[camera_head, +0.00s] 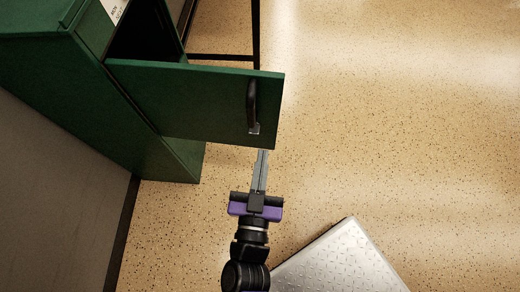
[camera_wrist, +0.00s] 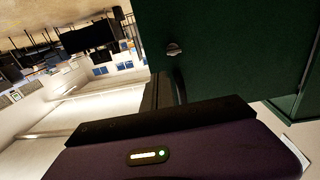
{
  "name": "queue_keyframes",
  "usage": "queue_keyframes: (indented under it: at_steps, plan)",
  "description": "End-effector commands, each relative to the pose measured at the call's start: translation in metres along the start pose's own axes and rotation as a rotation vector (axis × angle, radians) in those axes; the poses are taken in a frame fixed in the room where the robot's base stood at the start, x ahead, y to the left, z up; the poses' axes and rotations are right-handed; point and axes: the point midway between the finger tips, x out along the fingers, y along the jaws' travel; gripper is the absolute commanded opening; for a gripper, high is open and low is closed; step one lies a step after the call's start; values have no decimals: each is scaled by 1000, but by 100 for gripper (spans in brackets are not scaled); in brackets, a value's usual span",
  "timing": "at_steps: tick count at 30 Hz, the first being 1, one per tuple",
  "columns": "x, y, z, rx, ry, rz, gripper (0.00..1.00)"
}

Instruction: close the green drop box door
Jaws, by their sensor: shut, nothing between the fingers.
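The green drop box (camera_head: 100,100) stands at the upper left in the head view. Its green door (camera_head: 190,98) is swung open and sticks out to the right, with the dark opening showing behind it. A dark handle (camera_head: 252,105) is near the door's free edge. My gripper (camera_head: 262,156) is shut and empty, its fingertips by the door's lower free corner, just below the handle. I cannot tell whether they touch the door. In the wrist view the door (camera_wrist: 225,45) fills the upper right, with part of the handle (camera_wrist: 178,85) in front of my gripper.
A grey wall (camera_head: 60,190) with a dark baseboard runs along the left. A dark metal frame (camera_head: 256,35) stands behind the door. The speckled floor (camera_head: 410,130) on the right is clear. The wrist view shows distant furniture (camera_wrist: 90,38).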

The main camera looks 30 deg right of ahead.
Motion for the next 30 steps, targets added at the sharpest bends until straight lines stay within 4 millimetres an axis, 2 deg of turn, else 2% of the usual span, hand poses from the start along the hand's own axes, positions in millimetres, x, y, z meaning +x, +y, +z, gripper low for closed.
queue_keyframes:
  at_steps: [1, 6, 12, 18, 30]
  plan:
    - [12, 1, -1, 0, 3, 2, 0]
    - [44, 1, -1, -1, 3, 2, 0]
    - [69, 0, 0, 0, 0, 1, 0]
    - [78, 0, 0, 0, -1, 0, 0]
    - [80, 0, 0, 0, -1, -3, 0]
